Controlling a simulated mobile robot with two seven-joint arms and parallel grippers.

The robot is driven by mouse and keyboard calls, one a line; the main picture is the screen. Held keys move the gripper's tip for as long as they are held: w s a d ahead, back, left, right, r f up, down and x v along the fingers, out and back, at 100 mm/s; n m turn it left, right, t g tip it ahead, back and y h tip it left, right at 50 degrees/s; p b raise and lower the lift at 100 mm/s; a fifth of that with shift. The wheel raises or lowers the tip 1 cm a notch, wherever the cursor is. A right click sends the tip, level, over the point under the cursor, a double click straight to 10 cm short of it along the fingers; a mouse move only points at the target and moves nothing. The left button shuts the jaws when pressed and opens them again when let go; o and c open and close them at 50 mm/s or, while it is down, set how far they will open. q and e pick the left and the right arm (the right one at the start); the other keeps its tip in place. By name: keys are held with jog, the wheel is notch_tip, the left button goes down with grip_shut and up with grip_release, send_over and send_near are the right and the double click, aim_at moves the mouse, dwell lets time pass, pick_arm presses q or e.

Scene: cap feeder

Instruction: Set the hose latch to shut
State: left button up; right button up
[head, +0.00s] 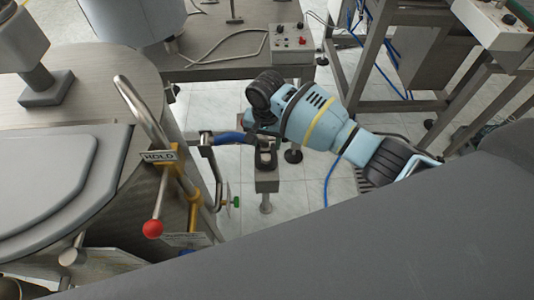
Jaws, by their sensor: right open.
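A blue hose piece (230,138) runs from the metal pipework at the machine's side toward my right gripper (266,160). I cannot clearly make out the hose latch; my wrist and gripper hide the hose's right end. My right gripper is black, points downward and is open at that end. Whether it touches anything there cannot be told. A lever with a red ball (152,229) hangs below a "HOLD" plate (159,156) to the left, apart from the gripper. My left gripper is out of view.
A curved metal handle (140,110) rises at the edge of the round steel machine on the left. A green knob (235,202) sits on the pipework. A control box (291,43) stands on the table behind. Steel frames with blue cables stand at the back right.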

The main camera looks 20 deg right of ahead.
aim_at(266, 158)
jog(key=shift+f, duration=0.6)
notch_tip(266, 158, down, 7)
jog(key=shift+r+b, duration=0.15)
jog(key=shift+b, duration=0.75)
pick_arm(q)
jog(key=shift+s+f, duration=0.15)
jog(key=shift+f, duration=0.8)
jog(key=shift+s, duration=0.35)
pick_arm(e)
grip_shut()
